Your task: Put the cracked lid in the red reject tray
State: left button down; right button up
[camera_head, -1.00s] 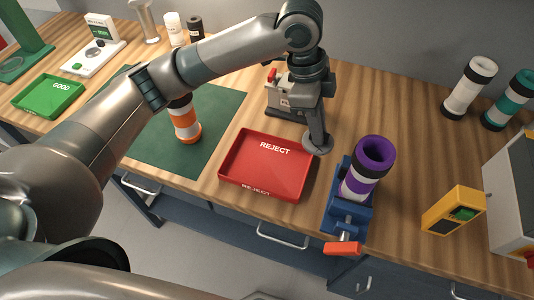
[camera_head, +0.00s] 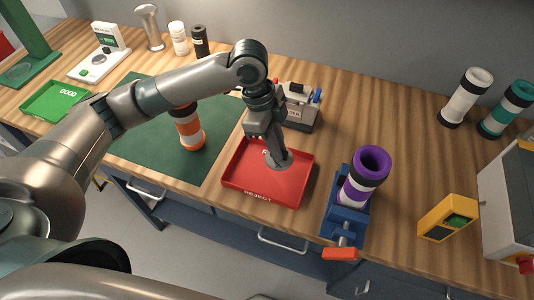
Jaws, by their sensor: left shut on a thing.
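The red reject tray (camera_head: 235,180) lies on the bench at the middle, with a white "REJECT" label on its front wall. My left gripper (camera_head: 273,146) points down over the tray and is shut on a round grey lid (camera_head: 279,160). The lid is seen over the tray's back right part; I cannot tell whether it touches the floor of the tray. No crack can be made out at this size. My right gripper is not in view.
A purple tube (camera_head: 363,178) stands in a blue vise (camera_head: 345,222) just right of the tray. An orange tube (camera_head: 188,130) stands on the green mat (camera_head: 150,150). A grey device (camera_head: 299,106) stands behind the tray. A green "GOOD" tray (camera_head: 58,100) is at the left.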

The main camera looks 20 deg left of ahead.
aim_at(267, 155)
pick_arm(q)
jog(key=shift+s+a+f, duration=0.1)
jog(key=shift+a+f, duration=0.3)
jog(key=shift+a, duration=0.25)
jog(key=shift+s+a+f, duration=0.1)
jog(key=shift+a+f, duration=0.3)
jog(key=shift+a, duration=0.25)
jog(key=shift+f+p, duration=0.95)
jog(key=shift+f, duration=1.05)
jog(key=shift+f, duration=0.15)
jog(key=c, duration=1.8)
grip_release()
